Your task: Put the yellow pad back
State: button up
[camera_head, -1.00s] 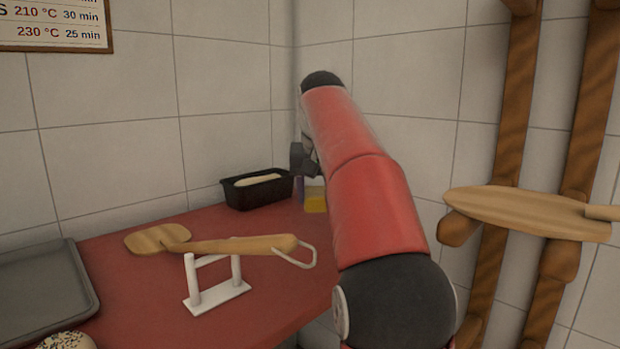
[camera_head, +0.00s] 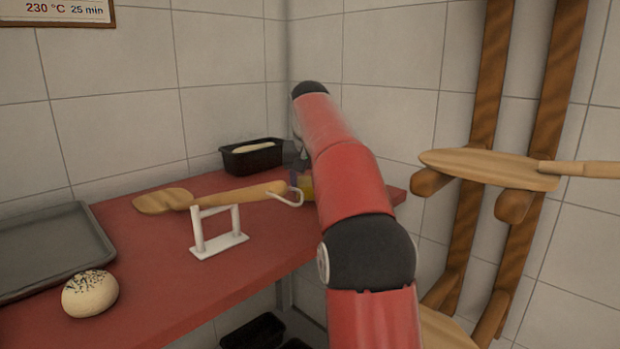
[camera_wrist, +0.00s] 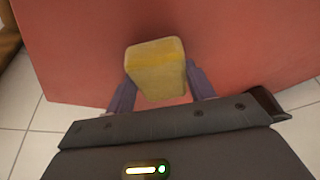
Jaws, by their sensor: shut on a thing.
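The yellow pad (camera_wrist: 157,70) is a small block between the two fingers of my gripper (camera_wrist: 160,90) in the wrist view. My gripper is shut on it, over the red counter (camera_wrist: 230,40) near the counter's edge. In the head view a sliver of the yellow pad (camera_head: 307,188) shows beside my red arm, at the back right of the counter. My gripper (camera_head: 298,180) is mostly hidden there by the arm. I cannot tell whether the pad touches the counter.
A black loaf tin (camera_head: 252,160) with pale dough stands at the back corner. A grey tray (camera_head: 50,250) and a seeded bun (camera_head: 90,293) are at left. A wooden wall rack (camera_head: 490,75) holds another peel (camera_head: 490,167).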

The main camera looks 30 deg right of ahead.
aim_at(309, 186)
jog(key=shift+f+b, duration=0.3)
jog(key=shift+f, duration=0.2)
dwell(0.3)
jog(key=o, duration=1.1)
jog(key=v, duration=0.6)
jog(key=shift+r+p, duration=0.3)
jog(key=shift+r, duration=0.05)
jog(key=shift+s+a+r, duration=0.15)
jog(key=shift+s+r, duration=0.1)
jog(key=shift+r, duration=0.25)
